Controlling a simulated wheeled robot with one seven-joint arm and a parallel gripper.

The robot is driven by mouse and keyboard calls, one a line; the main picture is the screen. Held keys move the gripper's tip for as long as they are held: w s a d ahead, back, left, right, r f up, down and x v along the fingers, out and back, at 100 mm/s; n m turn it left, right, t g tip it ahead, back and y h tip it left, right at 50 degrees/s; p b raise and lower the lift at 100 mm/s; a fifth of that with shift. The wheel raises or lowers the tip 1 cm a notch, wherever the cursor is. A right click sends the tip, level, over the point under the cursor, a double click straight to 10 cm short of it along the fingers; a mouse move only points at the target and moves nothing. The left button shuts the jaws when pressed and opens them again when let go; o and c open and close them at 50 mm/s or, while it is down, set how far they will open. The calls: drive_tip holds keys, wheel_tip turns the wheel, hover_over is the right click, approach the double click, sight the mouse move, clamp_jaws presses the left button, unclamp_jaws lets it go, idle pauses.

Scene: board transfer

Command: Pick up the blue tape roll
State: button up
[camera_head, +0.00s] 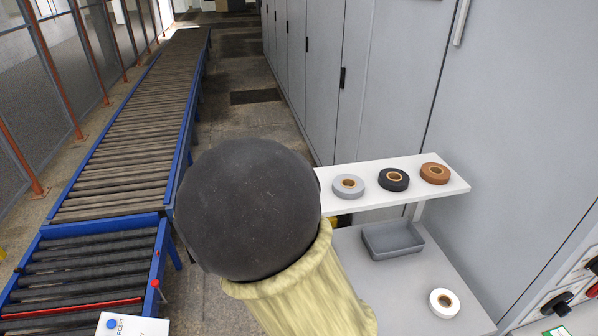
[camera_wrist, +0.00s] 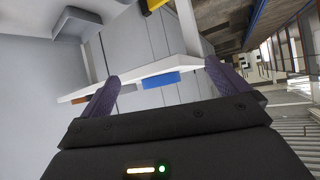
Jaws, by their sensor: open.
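The blue tape roll (camera_wrist: 161,79) shows in the wrist view as a short blue band at the white shelf's edge (camera_wrist: 190,64). It appears between the two purple fingers of my gripper (camera_wrist: 162,70), which is open with nothing held. A gap shows on both sides of the roll; how far it is beyond the fingertips I cannot tell. In the head view the blue roll is not visible; my arm covers the left part of the shelf (camera_head: 446,185). My gripper is also hidden there.
Grey (camera_head: 348,186), black (camera_head: 394,180) and brown (camera_head: 435,173) tape rolls lie in a row on the shelf. Below are a grey tray (camera_head: 393,241) and a white roll (camera_head: 444,303) on a lower table (camera_head: 440,265). Grey cabinets (camera_head: 400,80) stand behind; a roller conveyor (camera_head: 140,120) runs left.

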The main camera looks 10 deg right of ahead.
wheel_tip(320, 180, up, 8)
drive_tip(key=m+t+h+p, duration=0.1)
drive_tip(key=h+p, duration=0.2)
drive_tip(key=shift+s+a+f, duration=0.2)
drive_tip(key=shift+s, duration=0.05)
drive_tip(key=x, duration=1.1)
drive_tip(key=shift+w+d+f+p, duration=0.15)
drive_tip(key=shift+w+p, duration=0.15)
drive_tip(key=shift+p, duration=0.05)
drive_tip(key=shift+w+d+f, duration=0.1)
drive_tip(key=shift+w+f, duration=0.05)
drive_tip(key=shift+w, duration=0.05)
drive_tip(key=shift+a+p+x, duration=0.1)
drive_tip(key=shift+p+x, duration=0.55)
drive_tip(key=shift+x, duration=0.65)
drive_tip(key=shift+a+p+x, duration=0.15)
drive_tip(key=shift+p+x, duration=0.5)
drive_tip(key=shift+x, duration=0.7)
drive_tip(key=shift+f, duration=0.1)
